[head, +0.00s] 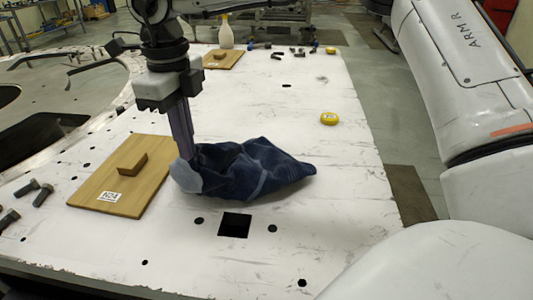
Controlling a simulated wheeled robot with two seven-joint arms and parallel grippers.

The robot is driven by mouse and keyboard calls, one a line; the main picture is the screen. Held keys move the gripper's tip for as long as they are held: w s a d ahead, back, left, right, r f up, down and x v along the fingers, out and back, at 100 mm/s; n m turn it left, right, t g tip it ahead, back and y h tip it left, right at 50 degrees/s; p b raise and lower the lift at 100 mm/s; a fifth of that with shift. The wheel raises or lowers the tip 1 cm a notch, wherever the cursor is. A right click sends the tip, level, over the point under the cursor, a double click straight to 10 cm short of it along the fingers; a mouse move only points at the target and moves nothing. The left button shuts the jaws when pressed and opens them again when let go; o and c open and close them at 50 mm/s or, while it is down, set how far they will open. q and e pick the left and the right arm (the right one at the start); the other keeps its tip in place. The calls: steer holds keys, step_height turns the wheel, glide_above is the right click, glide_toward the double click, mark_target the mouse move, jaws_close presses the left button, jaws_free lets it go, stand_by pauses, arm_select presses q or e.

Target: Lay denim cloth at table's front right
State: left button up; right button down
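The dark blue denim cloth (253,170) lies crumpled on the white table plate (310,205), right of a wooden board. Its left end, with a paler grey-blue patch, is bunched up around my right gripper's fingertips. My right gripper (186,158) points down from the top of the head view, its long fingers close together and seemingly shut on that left end. The fingertips are partly hidden by the cloth. My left gripper is not in view.
A wooden board (93,185) with a small block and label lies left of the cloth. Bolts (44,197) lie at the left edge. A square hole (235,225) is in front; the front right is bare.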

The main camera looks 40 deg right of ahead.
step_height(320, 180, down, 10)
steer(key=b, duration=0.8)
steer(key=shift+f, duration=0.6)
steer(key=shift+r, duration=0.55)
step_height(320, 180, up, 8)
steer(key=p, duration=0.6)
